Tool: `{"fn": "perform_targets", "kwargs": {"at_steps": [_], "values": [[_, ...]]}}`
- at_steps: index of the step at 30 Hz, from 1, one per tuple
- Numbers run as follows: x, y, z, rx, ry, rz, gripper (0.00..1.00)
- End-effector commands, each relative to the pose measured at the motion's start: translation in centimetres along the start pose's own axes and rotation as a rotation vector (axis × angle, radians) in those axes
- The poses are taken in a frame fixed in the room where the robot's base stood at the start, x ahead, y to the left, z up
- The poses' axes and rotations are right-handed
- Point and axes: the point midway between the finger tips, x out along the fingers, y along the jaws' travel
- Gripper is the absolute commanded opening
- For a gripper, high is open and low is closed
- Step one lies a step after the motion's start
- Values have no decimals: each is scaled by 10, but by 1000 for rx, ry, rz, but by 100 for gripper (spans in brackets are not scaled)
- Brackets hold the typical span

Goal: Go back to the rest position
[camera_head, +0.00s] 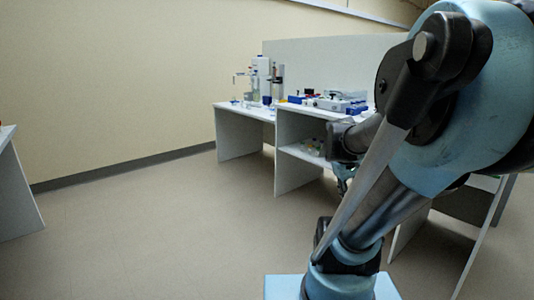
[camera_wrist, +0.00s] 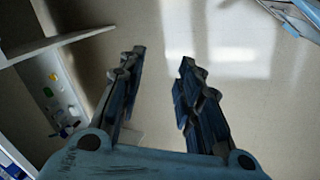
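My gripper (camera_wrist: 160,75) shows in the wrist view with its two dark, ridged fingers apart. Nothing is between them but bare floor (camera_wrist: 150,30). In the head view my arm fills the right side and hides part of the benches; the fingers cannot be made out there.
A white bench (camera_head: 240,112) along the back wall carries glassware and blue-and-white equipment (camera_head: 335,103). A shelf below (camera_head: 300,153) holds small items. Another white table edge (camera_head: 12,190) is at the far left. The floor (camera_head: 150,230) between is clear.

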Motion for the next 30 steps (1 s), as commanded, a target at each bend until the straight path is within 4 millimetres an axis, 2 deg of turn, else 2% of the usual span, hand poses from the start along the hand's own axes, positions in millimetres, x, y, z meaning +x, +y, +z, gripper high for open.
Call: {"fn": "perform_targets", "kwargs": {"at_steps": [1,6,9,13,18,30], "values": [[0,-16,6,33,13,-32,32],[0,-65,23,158,44,-146,32],[0,-89,32,225,51,-208,32],[0,-112,41,286,52,-270,32],[0,-126,46,325,50,-306,32],[0,-126,46,329,50,-309,32]]}}
